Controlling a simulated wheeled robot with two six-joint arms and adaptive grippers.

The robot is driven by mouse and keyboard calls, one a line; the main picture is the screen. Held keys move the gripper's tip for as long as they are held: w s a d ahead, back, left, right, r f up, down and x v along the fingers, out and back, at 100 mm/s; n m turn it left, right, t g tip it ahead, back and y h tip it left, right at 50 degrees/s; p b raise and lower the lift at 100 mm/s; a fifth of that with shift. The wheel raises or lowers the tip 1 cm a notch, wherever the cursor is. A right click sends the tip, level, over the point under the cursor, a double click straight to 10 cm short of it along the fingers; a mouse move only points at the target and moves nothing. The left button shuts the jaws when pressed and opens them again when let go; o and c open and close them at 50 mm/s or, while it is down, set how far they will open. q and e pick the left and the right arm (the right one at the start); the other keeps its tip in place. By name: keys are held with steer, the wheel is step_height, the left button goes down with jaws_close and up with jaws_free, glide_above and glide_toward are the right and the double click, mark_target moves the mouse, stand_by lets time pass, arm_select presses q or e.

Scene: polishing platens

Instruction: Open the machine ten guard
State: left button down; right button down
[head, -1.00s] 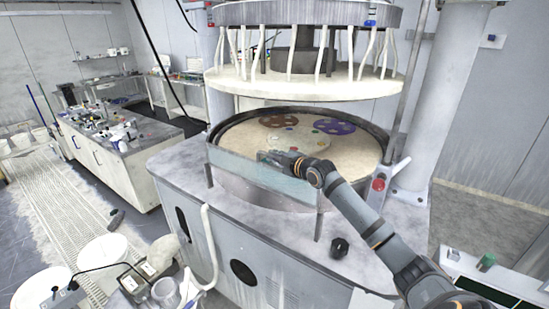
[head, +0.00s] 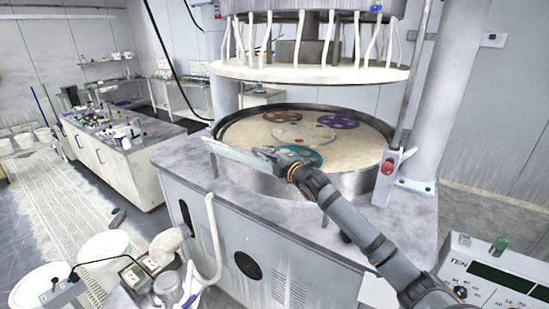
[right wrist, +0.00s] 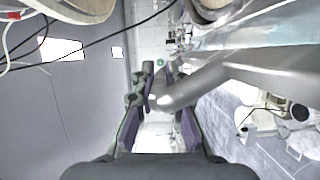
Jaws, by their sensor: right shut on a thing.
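The machine ten guard (head: 232,152) is a clear panel at the front left of the round polishing platen (head: 350,150). In the head view it now shows nearly edge-on, as a thin pale strip slanting down to the right. My right gripper (head: 274,154) is at the guard's upper edge, in front of the platen. In the right wrist view the fingers of my right gripper (right wrist: 160,88) are around a rounded grey bar (right wrist: 182,94), likely the guard's handle; the contact is partly hidden. My left gripper is not in view.
An upper plate (head: 310,72) with hanging white hoses is above the platen. A red button (head: 387,168) is on a post at the right. A panel marked TEN (head: 490,280) stands at lower right. White buckets (head: 103,246) stand at lower left.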

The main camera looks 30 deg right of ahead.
steer(key=s+a+f+n+t+y+b, duration=0.1)
steer(key=s+a+f+n+t+b, duration=0.1)
steer(key=a+f+n+b, duration=0.4)
steer(key=shift+s+f+n+t+y+b, duration=0.3)
steer(key=shift+f+n+t+y+b, duration=0.15)
steer(key=shift+f+n+b, duration=0.6)
steer(key=shift+a+r+n, duration=0.1)
steer(key=shift+r+n, duration=0.1)
steer(key=shift+n, duration=0.05)
